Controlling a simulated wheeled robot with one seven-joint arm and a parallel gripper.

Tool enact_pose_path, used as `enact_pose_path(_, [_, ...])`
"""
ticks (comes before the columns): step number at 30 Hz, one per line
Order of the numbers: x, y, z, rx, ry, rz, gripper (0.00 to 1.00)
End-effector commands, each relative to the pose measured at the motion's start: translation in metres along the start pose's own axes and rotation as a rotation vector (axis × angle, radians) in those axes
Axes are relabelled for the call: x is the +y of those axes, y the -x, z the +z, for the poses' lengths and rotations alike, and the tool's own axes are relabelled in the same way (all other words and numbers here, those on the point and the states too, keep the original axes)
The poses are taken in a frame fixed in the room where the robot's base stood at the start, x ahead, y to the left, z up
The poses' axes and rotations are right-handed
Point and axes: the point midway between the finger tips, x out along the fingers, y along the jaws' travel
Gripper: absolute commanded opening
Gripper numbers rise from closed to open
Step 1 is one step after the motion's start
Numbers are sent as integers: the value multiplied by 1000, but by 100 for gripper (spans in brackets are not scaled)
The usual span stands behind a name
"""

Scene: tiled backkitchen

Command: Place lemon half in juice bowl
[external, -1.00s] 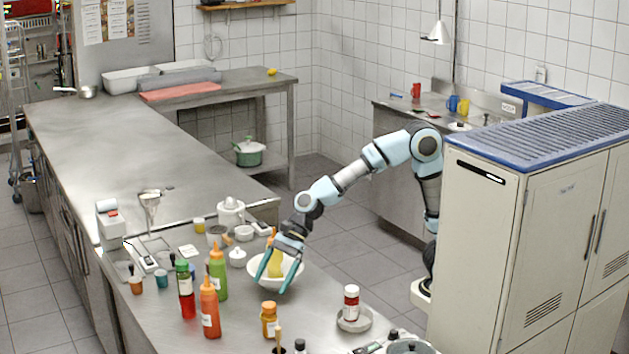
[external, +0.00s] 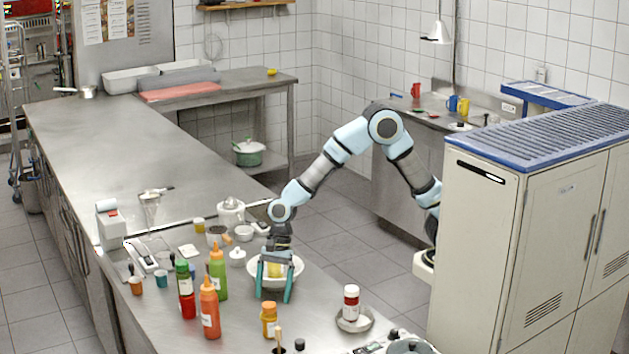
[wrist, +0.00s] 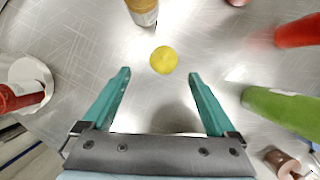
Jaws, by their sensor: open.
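The lemon half (wrist: 163,60) is a round yellow disc in the wrist view, seen beyond my fingertips with clear gaps to both fingers and grey steel around it. In the external view, yellow (external: 275,270) shows between my fingers, against the white bowl (external: 298,268). Whether it is inside the bowl or in front of it, I cannot tell. My gripper (external: 274,298) points down in front of the bowl and hides part of it. Its two teal fingers are spread apart in the wrist view (wrist: 159,72). The bowl is not recognisable in the wrist view.
Green (external: 218,274) and orange (external: 209,310) bottles stand left of my gripper. A mustard-coloured jar (external: 269,321) is in front of it. A red-and-white jar (external: 351,298) sits in a dish to the right. The far counter (external: 110,160) is mostly clear.

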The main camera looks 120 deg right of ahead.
Motion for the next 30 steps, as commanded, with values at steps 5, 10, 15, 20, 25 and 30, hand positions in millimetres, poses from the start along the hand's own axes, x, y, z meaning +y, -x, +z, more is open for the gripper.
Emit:
enact_pose_path(5, [-4, -19, 1, 1, -3, 2, 92])
enact_pose_path(10, [-6, -42, 1, 0, -1, 1, 92])
enact_pose_path(15, [-6, -50, 2, -1, 0, -1, 92])
enact_pose_path(20, [-6, -50, 2, -1, 0, -1, 92])
enact_pose_path(25, [-6, -50, 1, -1, 0, -1, 74])
enact_pose_path(30, [-6, -50, 1, -1, 0, -1, 55])
